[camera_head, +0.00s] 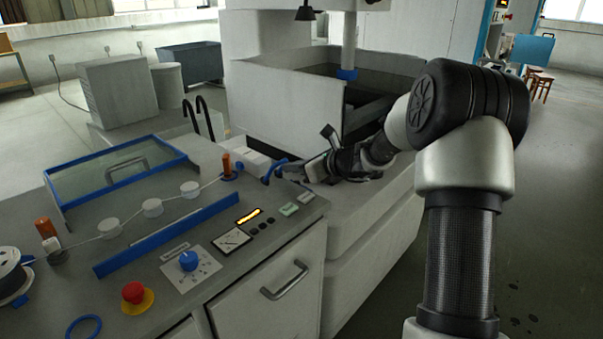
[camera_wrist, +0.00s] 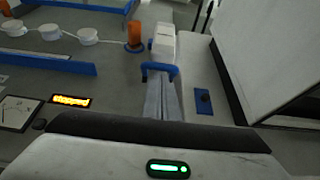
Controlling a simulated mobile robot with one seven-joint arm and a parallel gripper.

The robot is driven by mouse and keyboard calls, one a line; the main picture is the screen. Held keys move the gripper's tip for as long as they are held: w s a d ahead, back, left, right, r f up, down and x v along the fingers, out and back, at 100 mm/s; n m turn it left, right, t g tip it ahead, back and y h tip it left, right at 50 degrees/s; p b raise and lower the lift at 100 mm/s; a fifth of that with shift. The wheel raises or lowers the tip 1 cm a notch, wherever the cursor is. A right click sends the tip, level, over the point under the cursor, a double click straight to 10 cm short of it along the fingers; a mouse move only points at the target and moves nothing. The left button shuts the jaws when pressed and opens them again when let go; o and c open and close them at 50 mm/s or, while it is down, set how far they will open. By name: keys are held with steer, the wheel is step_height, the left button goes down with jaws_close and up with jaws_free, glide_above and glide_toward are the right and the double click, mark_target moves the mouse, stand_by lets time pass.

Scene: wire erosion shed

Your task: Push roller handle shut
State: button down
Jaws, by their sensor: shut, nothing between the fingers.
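The blue U-shaped handle (camera_wrist: 160,67) stands out from the near end of a white block (camera_wrist: 163,44) in the wrist view. I take it to be the roller handle. In the head view the blue handle (camera_head: 272,168) shows at the right rear of the bench top, beside the white block (camera_head: 251,160). My gripper (camera_head: 285,172) reaches in from the right, its tips close to the handle. In the wrist view my gripper's grey fingers (camera_wrist: 162,92) are together and empty, with the handle just past their tips. I cannot tell whether they touch it.
An orange cylinder (camera_wrist: 134,35) stands left of the white block. White rollers (camera_head: 152,208) carry a wire between blue rails. A glass lid (camera_head: 125,172) stands behind them. A red button (camera_head: 134,291) and a blue knob (camera_head: 188,261) are at the front. Two black hoses rise behind.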

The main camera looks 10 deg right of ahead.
steer(key=shift+w+a+r, duration=0.1)
steer(key=shift+r, duration=0.1)
stand_by(0.3)
steer(key=shift+r+p, duration=0.3)
steer(key=shift+p, duration=0.9)
steer(key=shift+w+a+f, duration=0.1)
steer(key=shift+g+h+p, duration=0.3)
steer(key=shift+p, duration=0.2)
